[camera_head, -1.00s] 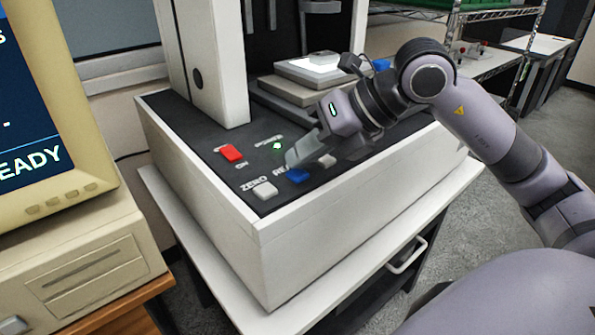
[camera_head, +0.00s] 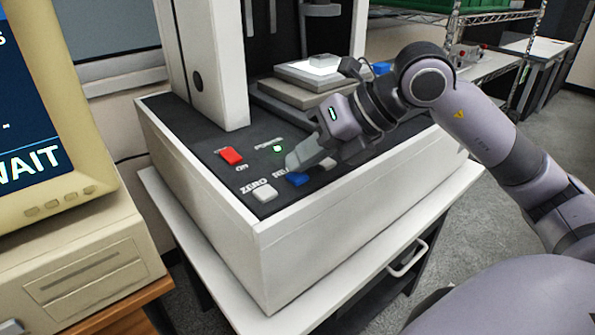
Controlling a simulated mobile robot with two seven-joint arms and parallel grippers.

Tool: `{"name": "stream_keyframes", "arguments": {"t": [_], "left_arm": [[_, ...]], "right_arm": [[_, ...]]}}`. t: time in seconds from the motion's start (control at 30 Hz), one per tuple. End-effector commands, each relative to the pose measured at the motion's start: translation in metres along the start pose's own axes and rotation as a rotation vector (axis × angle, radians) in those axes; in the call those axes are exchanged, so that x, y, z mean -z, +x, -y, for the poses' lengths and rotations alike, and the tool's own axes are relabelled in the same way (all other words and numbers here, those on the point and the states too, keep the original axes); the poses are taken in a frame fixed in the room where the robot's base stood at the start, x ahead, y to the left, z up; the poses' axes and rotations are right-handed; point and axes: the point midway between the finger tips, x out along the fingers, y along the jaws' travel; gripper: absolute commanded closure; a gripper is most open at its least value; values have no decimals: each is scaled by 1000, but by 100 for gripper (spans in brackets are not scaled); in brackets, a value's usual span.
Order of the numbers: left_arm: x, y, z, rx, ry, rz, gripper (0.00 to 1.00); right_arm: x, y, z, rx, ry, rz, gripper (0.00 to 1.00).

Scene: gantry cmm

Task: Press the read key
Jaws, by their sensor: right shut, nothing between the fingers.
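The blue key (camera_head: 297,180) sits on the dark panel of the machine. The label behind it is partly covered and only its first letters show, starting "RE". My right gripper (camera_head: 291,163) is shut and empty, with its tips pointing down right at the back of the blue key. I cannot tell whether they touch it. The screen (camera_head: 25,120) at the left shows "WAIT". My left gripper is not in view.
A white key (camera_head: 264,192) marked "ZERO" is left of the blue key, and a pale key (camera_head: 327,164) is to its right. A red switch (camera_head: 231,155) sits farther back. The machine's white column (camera_head: 205,70) rises behind the panel.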

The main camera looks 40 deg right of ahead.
Motion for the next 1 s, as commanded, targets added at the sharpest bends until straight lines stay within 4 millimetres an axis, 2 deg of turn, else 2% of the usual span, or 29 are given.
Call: {"name": "stream_keyframes", "arguments": {"t": [0.17,0.57,1.0], "left_arm": [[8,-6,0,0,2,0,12],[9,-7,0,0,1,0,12],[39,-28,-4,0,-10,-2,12]], "right_arm": [[-6,-8,-6,1,0,1,100],[-7,-10,-7,0,0,1,100],[-29,-39,-28,0,1,2,100]]}}
